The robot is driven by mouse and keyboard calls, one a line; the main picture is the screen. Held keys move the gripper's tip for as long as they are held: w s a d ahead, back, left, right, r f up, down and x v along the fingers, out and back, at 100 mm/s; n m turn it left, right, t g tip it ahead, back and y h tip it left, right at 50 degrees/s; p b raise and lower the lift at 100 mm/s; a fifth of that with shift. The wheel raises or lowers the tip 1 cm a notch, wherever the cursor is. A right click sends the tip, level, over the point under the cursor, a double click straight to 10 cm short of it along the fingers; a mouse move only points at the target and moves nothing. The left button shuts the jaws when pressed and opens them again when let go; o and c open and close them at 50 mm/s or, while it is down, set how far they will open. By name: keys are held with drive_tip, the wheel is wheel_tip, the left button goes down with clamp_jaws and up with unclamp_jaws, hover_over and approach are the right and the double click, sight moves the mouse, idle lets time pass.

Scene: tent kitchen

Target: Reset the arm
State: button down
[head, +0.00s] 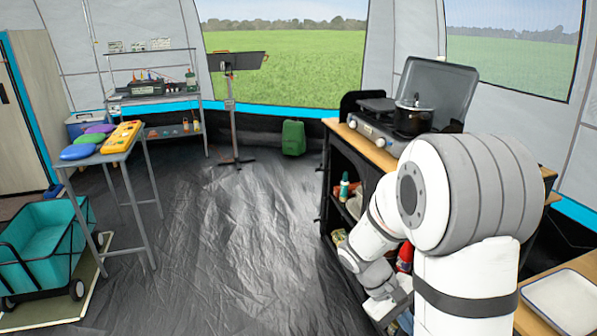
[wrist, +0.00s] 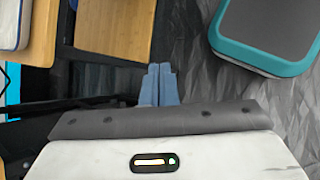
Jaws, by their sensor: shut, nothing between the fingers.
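My gripper (wrist: 158,85) shows in the wrist view with its two blue fingers pressed together and nothing between them. It points past the edge of a wooden surface (wrist: 113,28), over dark floor. In the head view my arm stands at the right, folded downward in front of the kitchen counter (head: 378,143). The fingers cannot be made out there.
A stove (head: 375,133) with a dark pot (head: 413,117) stands on the counter, above shelves of goods. A white tray (head: 562,300) lies at the lower right. A teal wagon (head: 45,235) and a narrow table (head: 105,150) stand left. The middle floor is clear.

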drive_tip(key=s+a+r+m+t+y+p, duration=0.1)
drive_tip(key=s+a+r+t+y+p, duration=0.1)
drive_tip(key=r, duration=0.5)
drive_tip(key=s+a+r+m+t+y+p, duration=0.2)
drive_tip(key=s+a+r+p, duration=0.1)
drive_tip(key=r, duration=0.5)
drive_tip(key=s+a+r+m+t+y+p, duration=0.1)
drive_tip(key=s+a+r+t+y+p, duration=0.1)
drive_tip(key=r, duration=0.5)
drive_tip(key=s+a+y+p, duration=0.1)
drive_tip(key=s+p, duration=0.1)
drive_tip(key=p, duration=0.1)
drive_tip(key=shift+a+r+m+t, duration=0.2)
drive_tip(key=shift+a+m+t, duration=0.1)
drive_tip(key=shift+a+t, duration=0.1)
